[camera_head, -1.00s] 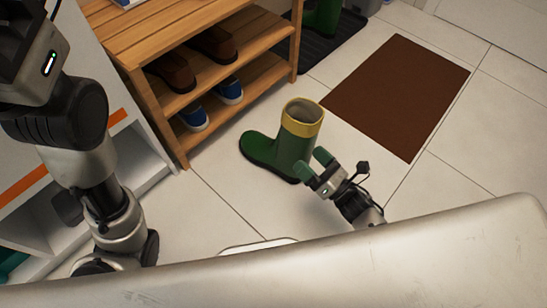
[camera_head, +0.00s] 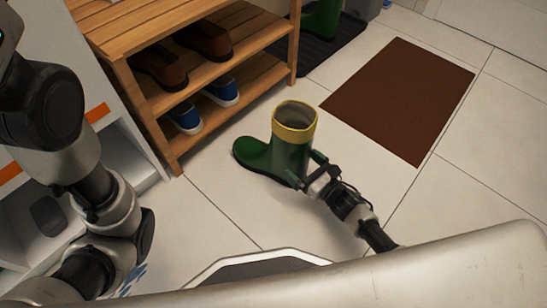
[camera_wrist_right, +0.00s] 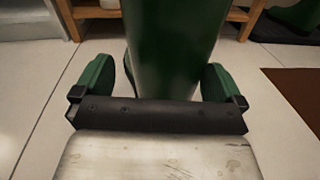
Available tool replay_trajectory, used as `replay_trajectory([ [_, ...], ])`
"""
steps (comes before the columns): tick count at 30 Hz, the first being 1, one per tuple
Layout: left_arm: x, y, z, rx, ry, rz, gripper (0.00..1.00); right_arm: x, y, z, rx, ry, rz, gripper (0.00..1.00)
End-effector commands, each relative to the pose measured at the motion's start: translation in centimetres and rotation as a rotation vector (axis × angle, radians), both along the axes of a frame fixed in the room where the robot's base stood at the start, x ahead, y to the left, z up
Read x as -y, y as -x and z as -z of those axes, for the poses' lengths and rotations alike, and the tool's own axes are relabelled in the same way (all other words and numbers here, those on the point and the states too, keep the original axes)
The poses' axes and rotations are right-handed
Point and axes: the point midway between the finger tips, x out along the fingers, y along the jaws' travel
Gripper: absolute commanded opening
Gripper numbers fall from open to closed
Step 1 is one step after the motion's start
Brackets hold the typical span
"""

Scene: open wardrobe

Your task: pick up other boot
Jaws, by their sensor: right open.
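A green rubber boot (camera_head: 291,150) with a yellow band at its top stands upright on the tiled floor, its toe to the left. My right gripper (camera_head: 306,171) is low at the right side of the boot's shaft. In the right wrist view, the boot (camera_wrist_right: 170,45) stands between the two green fingers of my right gripper (camera_wrist_right: 152,82), which are spread with a gap on either side. Part of another green boot (camera_head: 322,20) shows on the dark mat at the top. My left arm is at the left edge; its gripper is out of the picture.
A wooden rack (camera_head: 172,137) with brown shoes (camera_head: 160,67) and blue shoes (camera_head: 222,90) stands behind and left of the boot. A brown mat (camera_head: 400,98) lies to the right. A dark mat (camera_head: 318,48) is at the back. White tiles between are clear.

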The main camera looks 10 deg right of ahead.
Motion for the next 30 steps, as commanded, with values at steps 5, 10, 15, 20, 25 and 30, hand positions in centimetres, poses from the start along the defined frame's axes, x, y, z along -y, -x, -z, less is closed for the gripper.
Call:
replay_trajectory([
  [5, 0.0, 0.0, 1.6, 0.0, 0.0, 0.0, 0.44, -1.4, -1.8, 0.3, 0.0, -0.004, -0.004, 1.0],
  [10, 0.0, 0.0, 1.5, 0.0, -0.001, 0.0, 0.44, -1.6, -2.0, 0.1, -0.002, -0.003, -0.003, 1.0],
  [15, 0.0, 0.0, 1.5, 0.0, -0.001, 0.0, 0.44, -1.6, -2.0, 0.1, -0.001, -0.004, -0.004, 0.91],
  [20, 0.0, 0.0, 1.5, 0.0, -0.001, 0.0, 0.44, -1.6, -2.0, 0.1, -0.001, -0.004, -0.004, 0.66],
  [25, 0.0, 0.0, 1.5, 0.0, -0.001, 0.0, 0.44, -1.5, -2.0, 0.1, -0.001, -0.004, -0.004, 0.4],
  [30, 0.0, 0.0, 1.5, 0.0, -0.001, 0.0, 0.44, -1.5, -2.0, 0.1, -0.001, -0.004, -0.003, 0.14],
])
